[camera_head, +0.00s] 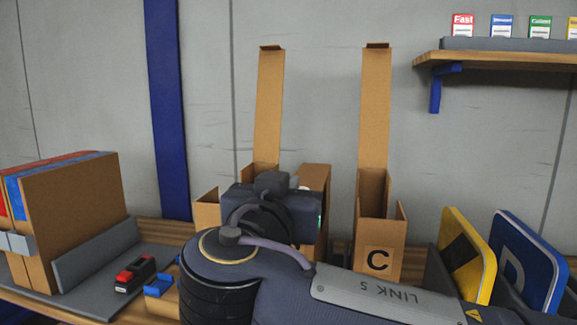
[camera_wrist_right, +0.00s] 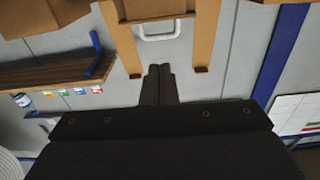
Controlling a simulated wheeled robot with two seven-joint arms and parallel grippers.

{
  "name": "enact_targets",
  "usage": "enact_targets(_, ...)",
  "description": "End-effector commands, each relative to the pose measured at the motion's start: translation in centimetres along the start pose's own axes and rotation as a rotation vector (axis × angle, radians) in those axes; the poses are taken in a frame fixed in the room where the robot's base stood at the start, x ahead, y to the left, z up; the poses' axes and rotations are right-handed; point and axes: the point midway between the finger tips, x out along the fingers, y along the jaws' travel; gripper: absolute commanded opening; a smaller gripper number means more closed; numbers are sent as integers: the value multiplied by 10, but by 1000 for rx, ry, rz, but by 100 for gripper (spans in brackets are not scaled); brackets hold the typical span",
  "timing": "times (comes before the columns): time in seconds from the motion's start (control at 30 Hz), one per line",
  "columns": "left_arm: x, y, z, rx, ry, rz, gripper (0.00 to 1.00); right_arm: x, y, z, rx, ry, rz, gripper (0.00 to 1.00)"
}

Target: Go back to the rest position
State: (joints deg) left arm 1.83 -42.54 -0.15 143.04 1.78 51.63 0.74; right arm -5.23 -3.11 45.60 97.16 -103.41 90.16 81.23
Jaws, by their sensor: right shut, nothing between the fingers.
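My right gripper (camera_head: 270,190) is raised in the middle of the head view, with my arm coming in from the lower right. Its fingers are hidden there behind the wrist. In the right wrist view the two fingers (camera_wrist_right: 158,72) are pressed together with nothing between them. They point toward the open cardboard boxes and the wall. One box with a raised flap (camera_head: 268,105) stands behind my wrist and is mostly covered. My left gripper is in neither view.
An open cardboard box marked C (camera_head: 380,240) stands right of my wrist. A yellow sign (camera_head: 470,255) and a blue sign (camera_head: 530,262) lean at the right. A wall shelf (camera_head: 500,60) holds several small cards. A red-and-black tool (camera_head: 135,273) lies left, beside upright panels (camera_head: 75,205).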

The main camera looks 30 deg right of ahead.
Motion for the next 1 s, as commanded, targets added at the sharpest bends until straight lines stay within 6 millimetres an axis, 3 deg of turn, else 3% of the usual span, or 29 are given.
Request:
enact_targets(0.1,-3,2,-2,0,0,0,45,-24,0,11,-1,4,-4,0)
enact_targets(0.3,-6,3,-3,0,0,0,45,-51,1,26,3,3,-2,0)
enact_targets(0.5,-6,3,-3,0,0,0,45,-60,2,31,6,5,0,0)
enact_targets(0.67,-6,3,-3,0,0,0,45,-56,6,39,-34,-21,8,0)
enact_targets(0.77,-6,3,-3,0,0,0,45,-44,19,69,-169,-125,21,0)
enact_targets(0.87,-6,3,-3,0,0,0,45,-31,47,123,-365,-326,21,0)
enact_targets(0.9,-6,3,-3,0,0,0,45,-29,61,150,-437,-429,10,0)
enact_targets(1.0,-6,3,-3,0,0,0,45,-36,97,216,-559,-706,-66,0)
